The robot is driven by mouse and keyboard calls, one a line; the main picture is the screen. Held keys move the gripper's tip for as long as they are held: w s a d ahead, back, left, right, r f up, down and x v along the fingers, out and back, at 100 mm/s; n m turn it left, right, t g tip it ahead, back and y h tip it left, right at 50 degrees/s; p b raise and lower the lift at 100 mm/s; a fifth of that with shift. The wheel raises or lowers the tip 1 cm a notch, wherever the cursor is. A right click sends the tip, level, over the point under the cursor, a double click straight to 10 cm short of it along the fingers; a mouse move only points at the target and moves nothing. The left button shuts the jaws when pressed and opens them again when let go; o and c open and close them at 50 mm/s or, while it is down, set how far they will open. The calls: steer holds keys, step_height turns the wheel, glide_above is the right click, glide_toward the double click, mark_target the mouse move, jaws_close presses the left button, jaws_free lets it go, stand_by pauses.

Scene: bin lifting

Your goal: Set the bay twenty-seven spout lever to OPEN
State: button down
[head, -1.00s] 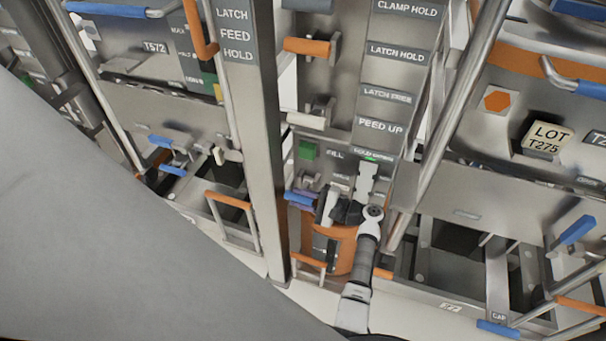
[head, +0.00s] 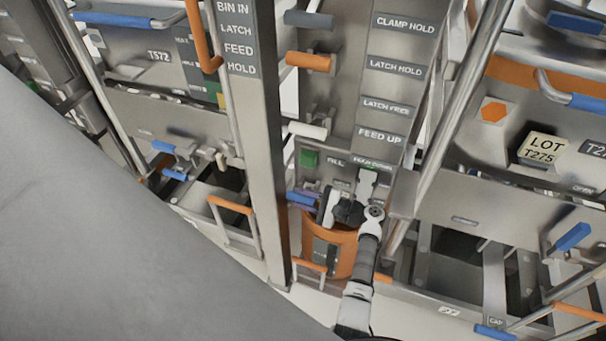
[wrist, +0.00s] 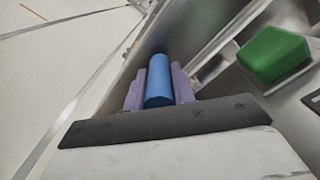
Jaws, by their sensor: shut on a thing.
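My gripper (head: 312,202) is at the lower middle of the head view, in front of the centre bay's panel. It is shut on a blue lever handle (head: 300,197). In the wrist view the blue handle (wrist: 159,80) is a round bar between the two purple finger pads (wrist: 181,83). The handle's pivot and the lever's base are hidden, so I cannot tell its set position. A green block (head: 308,158) sits just above the handle; it also shows at right in the wrist view (wrist: 275,54). No OPEN mark is readable beside this lever.
An orange bin (head: 345,250) stands below and behind my arm. A steel post (head: 262,150) rises at left. A white handle (head: 307,130) and an orange handle (head: 308,61) stick out above. A slanted rail (head: 440,125) is at right. A plate (head: 449,311) has unclear digits.

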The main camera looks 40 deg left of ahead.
steer(key=c, duration=1.2)
jaws_free()
steer(key=shift+w, duration=0.1)
steer(key=shift+o, duration=0.2)
steer(key=b+v, duration=0.3)
steer(key=v, duration=1)
steer(key=shift+d, duration=0.4)
steer(key=shift+w+r, duration=0.1)
